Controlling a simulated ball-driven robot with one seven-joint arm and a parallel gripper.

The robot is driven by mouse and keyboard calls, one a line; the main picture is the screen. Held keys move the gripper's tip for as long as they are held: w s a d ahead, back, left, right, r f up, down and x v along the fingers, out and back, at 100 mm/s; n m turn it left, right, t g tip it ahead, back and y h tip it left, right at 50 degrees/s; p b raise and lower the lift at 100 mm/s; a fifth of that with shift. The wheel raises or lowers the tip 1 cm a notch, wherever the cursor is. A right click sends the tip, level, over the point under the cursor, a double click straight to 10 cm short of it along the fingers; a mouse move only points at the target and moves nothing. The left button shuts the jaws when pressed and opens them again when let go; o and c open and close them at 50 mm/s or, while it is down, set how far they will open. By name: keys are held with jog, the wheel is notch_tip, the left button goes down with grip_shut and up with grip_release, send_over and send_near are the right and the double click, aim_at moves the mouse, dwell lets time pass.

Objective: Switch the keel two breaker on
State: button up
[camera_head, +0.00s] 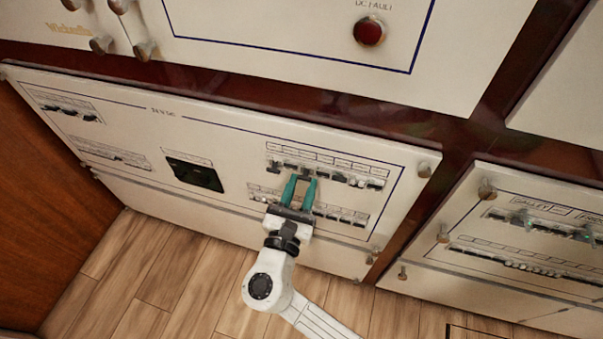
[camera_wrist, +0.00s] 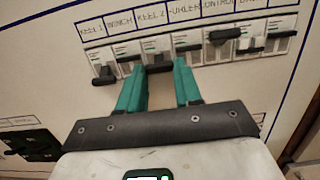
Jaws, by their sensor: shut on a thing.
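The keel two breaker (camera_wrist: 158,66) sits under the "KEEL 2" label in the wrist view, in the upper row of white breakers with dark toggles. Its dark toggle is low on its body, between my fingertips. My gripper (camera_wrist: 159,64) has its teal fingers on either side of this toggle and is shut on it. In the head view my gripper (camera_head: 301,178) reaches up to the upper breaker row on the right half of the panel. There the fingers hide part of the row, and the toggle is too small to make out.
The keel 1 breaker (camera_wrist: 103,73) has its toggle low; another toggle (camera_wrist: 224,35) to the right sits higher. A lower breaker row (camera_head: 340,215) lies beside my gripper. Another breaker panel (camera_head: 470,225) stands at the right.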

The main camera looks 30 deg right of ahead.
notch_tip(320, 180, up, 3)
jog(key=g+y+p, duration=0.2)
jog(key=p, duration=0.8)
jog(key=shift+s+a+f, duration=0.1)
jog(key=shift+f, duration=0.05)
jog(key=g+y+p, duration=0.1)
jog(key=p, duration=0.4)
jog(key=r+g+y+p, duration=0.1)
jog(key=p, duration=0.4)
jog(key=shift+r+g+y, duration=0.25)
jog(key=shift+g+y, duration=0.15)
jog(key=p, duration=0.2)
jog(key=g+y+p, duration=0.1)
jog(key=p, duration=0.2)
jog(key=shift+w+d+r+g+y, duration=0.25)
jog(key=shift+g+y, duration=0.05)
jog(key=shift+p, duration=0.85)
jog(key=shift+w+d+f+g+y+p, duration=0.1)
jog(key=shift+f+g+y+p, duration=0.05)
jog(key=shift+g+y+p, duration=0.3)
jog(key=o, duration=1)
jog(key=shift+o, duration=0.2)
